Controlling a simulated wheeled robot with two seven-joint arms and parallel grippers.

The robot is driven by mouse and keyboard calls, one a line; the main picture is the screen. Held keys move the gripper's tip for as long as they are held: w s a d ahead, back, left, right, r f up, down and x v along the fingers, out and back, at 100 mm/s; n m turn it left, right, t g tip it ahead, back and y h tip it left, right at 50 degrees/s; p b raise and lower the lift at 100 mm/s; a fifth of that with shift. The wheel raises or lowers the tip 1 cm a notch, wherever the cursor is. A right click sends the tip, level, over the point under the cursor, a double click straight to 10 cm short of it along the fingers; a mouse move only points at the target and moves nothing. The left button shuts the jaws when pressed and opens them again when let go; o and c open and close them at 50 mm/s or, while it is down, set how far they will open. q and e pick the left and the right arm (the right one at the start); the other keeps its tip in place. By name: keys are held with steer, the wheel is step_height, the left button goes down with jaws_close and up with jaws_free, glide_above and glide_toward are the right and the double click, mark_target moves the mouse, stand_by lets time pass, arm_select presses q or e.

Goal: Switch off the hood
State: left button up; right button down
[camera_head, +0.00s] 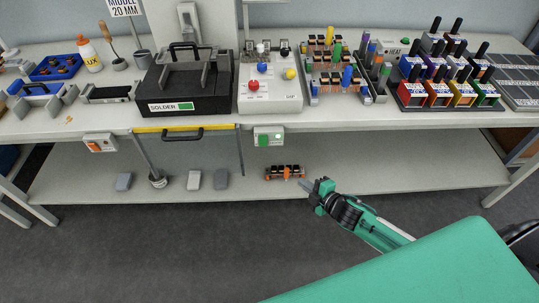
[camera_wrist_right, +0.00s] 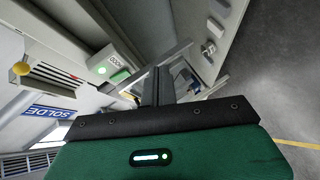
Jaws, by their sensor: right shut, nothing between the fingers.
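A small white switch box (camera_head: 268,138) with a green button and a small lit green light is fixed to the bench's front edge, right of the drawer-like yellow strip. In the right wrist view the same box (camera_wrist_right: 103,70) shows at upper left with its green button and a small label that may read HOOD. My right gripper (camera_head: 309,185) is shut and empty. It is in front of the bench, below and to the right of the box, apart from it. Its fingers also show in the right wrist view (camera_wrist_right: 157,84). My left gripper is not in view.
Another switch box (camera_head: 100,142) with an orange button is on the bench edge further left. An orange-and-black connector rack (camera_head: 285,173) sits on the lower shelf, close to my right gripper in the picture. A black handle (camera_head: 183,134) hangs under the yellow strip. The floor in front is clear.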

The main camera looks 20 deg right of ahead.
mark_target(260, 145)
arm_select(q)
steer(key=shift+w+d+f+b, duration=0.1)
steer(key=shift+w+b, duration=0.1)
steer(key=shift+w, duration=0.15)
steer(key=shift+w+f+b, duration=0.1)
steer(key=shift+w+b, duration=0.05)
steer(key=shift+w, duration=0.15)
arm_select(e)
steer(key=a+r+n+y, duration=0.3)
steer(key=a+r+n, duration=0.1)
steer(key=r, duration=0.5)
steer(key=shift+a+t, duration=0.2)
steer(key=shift+t, duration=0.1)
